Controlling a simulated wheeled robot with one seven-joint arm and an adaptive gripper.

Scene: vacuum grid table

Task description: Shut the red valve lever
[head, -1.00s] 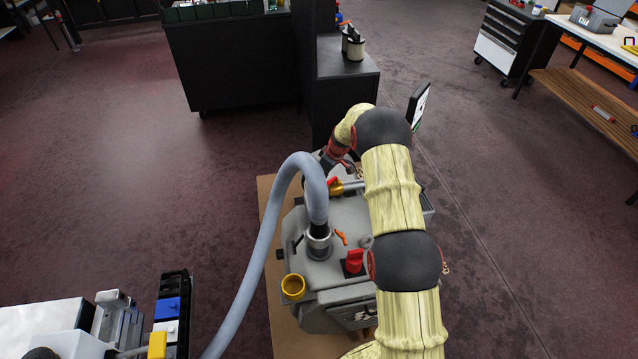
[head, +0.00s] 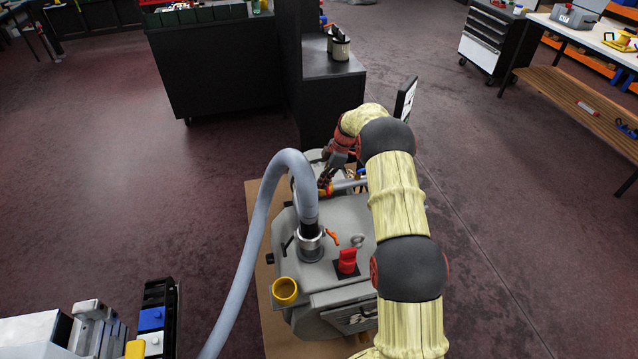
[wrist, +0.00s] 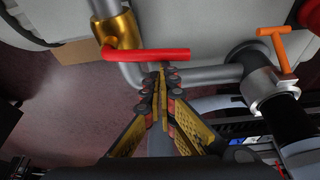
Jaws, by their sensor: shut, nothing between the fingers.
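The red valve lever (wrist: 150,53) shows in the wrist view, attached to a brass valve body (wrist: 117,28) at the upper left. The lever points right, crosswise to the short pipe run through the valve. My gripper (wrist: 162,73) is shut and empty. Its fingertips are just below the lever in the picture, near its middle; I cannot tell whether they touch it. In the head view my gripper (head: 325,181) is at the far side of the grey machine (head: 340,215). It hides most of the lever there; the brass valve (head: 328,190) partly shows.
A grey hose (head: 262,205) arches to a metal port beside a small orange lever (head: 332,236). The machine's top also carries a red knob (head: 347,259) and a yellow cup (head: 285,290). A silver pipe (wrist: 205,74) runs behind my fingertips. A dark cabinet (head: 330,90) stands beyond.

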